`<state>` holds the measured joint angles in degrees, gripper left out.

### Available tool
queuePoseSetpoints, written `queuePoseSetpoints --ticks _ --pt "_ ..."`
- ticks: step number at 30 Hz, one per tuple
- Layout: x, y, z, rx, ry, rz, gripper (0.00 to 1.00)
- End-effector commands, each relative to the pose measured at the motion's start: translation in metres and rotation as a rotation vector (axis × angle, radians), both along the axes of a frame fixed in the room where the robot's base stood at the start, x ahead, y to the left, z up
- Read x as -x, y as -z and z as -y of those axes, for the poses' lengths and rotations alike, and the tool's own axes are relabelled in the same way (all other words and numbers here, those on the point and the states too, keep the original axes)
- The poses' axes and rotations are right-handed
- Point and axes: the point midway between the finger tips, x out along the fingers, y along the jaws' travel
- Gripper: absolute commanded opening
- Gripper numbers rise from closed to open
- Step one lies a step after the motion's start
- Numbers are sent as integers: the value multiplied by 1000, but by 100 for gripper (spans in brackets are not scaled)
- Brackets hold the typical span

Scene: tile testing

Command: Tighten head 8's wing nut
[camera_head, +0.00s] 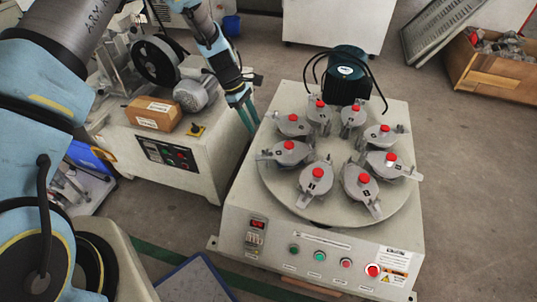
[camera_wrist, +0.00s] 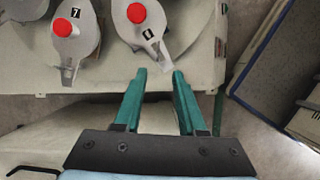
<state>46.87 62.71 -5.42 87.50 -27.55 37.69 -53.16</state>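Several grey clamp heads with red knobs stand in a ring on the round turntable (camera_head: 330,213) of the test machine. The head whose label appears to read 8 (camera_head: 360,184) is at the front right of the ring in the head view; the print is small. Its wing nut cannot be made out clearly. My gripper (camera_head: 249,118) is left of the turntable, apart from the heads. In the wrist view my gripper (camera_wrist: 160,73) is open and empty, its green fingers spread below a head with an unclear label (camera_wrist: 137,22). A head labelled 7 (camera_wrist: 77,45) is to its left.
A dark green motor (camera_head: 345,75) with black cables stands behind the ring. The machine's front panel carries buttons and a red stop knob (camera_head: 373,270). A second machine (camera_head: 190,160) with a cardboard box (camera_head: 153,114) is at left.

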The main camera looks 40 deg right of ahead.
Motion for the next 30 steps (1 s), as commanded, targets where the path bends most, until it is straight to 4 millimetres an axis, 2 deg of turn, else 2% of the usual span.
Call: queuePoseSetpoints --ticks 1,8,15,21,30 --pt "6 10 6 -3 -5 -10 40" --pt "18 32 14 -8 -17 -22 40" --pt "33 73 22 -8 -15 -22 40" --pt "43 100 27 -7 -13 -20 40" --pt "47 113 30 -6 -15 -19 40"
